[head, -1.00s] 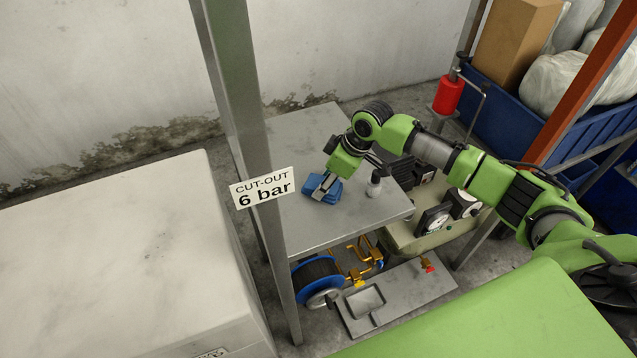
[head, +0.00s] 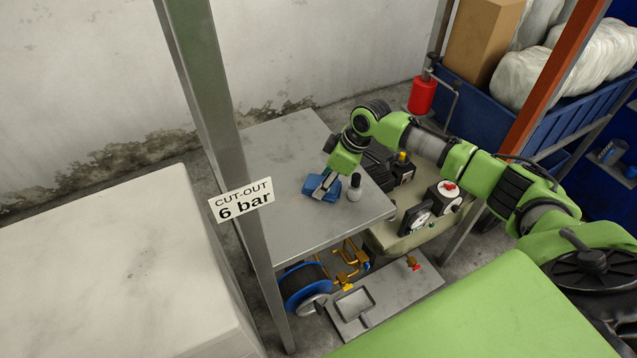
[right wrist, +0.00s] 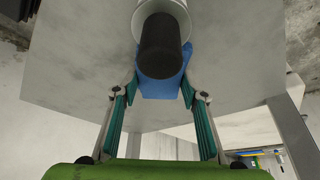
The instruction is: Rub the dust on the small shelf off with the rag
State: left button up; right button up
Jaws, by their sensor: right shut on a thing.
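The blue rag (head: 321,188) is folded into a small block on the grey metal small shelf (head: 290,226). My right gripper (head: 325,185) is shut on the rag and holds it at or just above the shelf top. In the right wrist view the blue rag (right wrist: 162,88) sits between the two fingers of my right gripper (right wrist: 160,90), partly hidden by a dark-capped bottle. Faint darker smudges show on the shelf top, but I cannot tell for certain which are dust. My left gripper is not in view.
A small white bottle with a black cap (head: 355,188) stands right beside the rag. A grey post with a "CUT-OUT 6 bar" sign (head: 241,199) rises at the shelf's left. Gauges (head: 418,220) stand to the right. The shelf's back left is clear.

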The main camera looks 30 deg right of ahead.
aim_at(282, 205)
jog(key=shift+a+p, duration=0.1)
jog(key=shift+p, duration=0.2)
jog(key=shift+a+r+p, duration=0.1)
jog(key=shift+a+p, duration=0.3)
jog(key=shift+a, duration=0.4)
jog(key=shift+s+a+f+p, duration=0.1)
jog(key=shift+a+p, duration=0.25)
jog(key=shift+a, duration=0.65)
jog(key=shift+s+a+f+p, duration=0.1)
jog(key=shift+a+p, duration=0.25)
jog(key=shift+a, duration=0.65)
jog(key=shift+a+r+p, duration=0.1)
jog(key=shift+a+p, duration=0.35)
jog(key=shift+a, duration=0.95)
jog(key=shift+a+p, duration=0.5)
jog(key=shift+a, duration=0.7)
jog(key=shift+r, duration=0.1)
